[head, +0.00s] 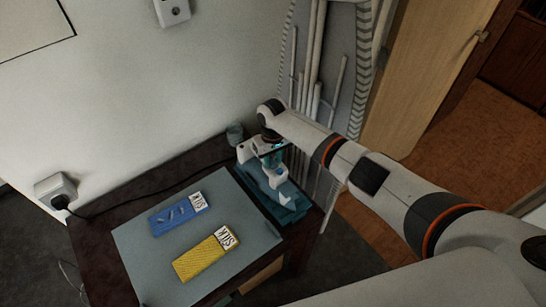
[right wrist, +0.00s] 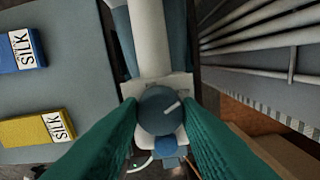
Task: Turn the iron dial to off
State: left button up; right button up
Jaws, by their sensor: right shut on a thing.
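The iron (head: 272,190), white and teal, stands on the right end of the small table, by its teal base (head: 292,212). Its round grey-blue dial (right wrist: 160,112) shows in the right wrist view, with a white mark pointing right and slightly up. My right gripper (head: 272,158) is over the iron, pointing down. In the right wrist view its green fingers (right wrist: 160,106) are on both sides of the dial, shut on it. The dial is hidden in the head view. What the mark points to cannot be read. My left gripper is out of view.
A grey mat (head: 150,275) covers much of the dark table and bears a blue SILK packet (head: 175,217) and a yellow SILK packet (head: 202,260).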

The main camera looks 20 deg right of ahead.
aim_at(273, 161)
jog(key=n, duration=0.6)
dwell(0.6)
jog(key=o, duration=1)
jog(key=shift+r, duration=0.15)
notch_tip(273, 161, up, 12)
jog(key=shift+f+b, duration=0.1)
jog(key=shift+b, duration=0.85)
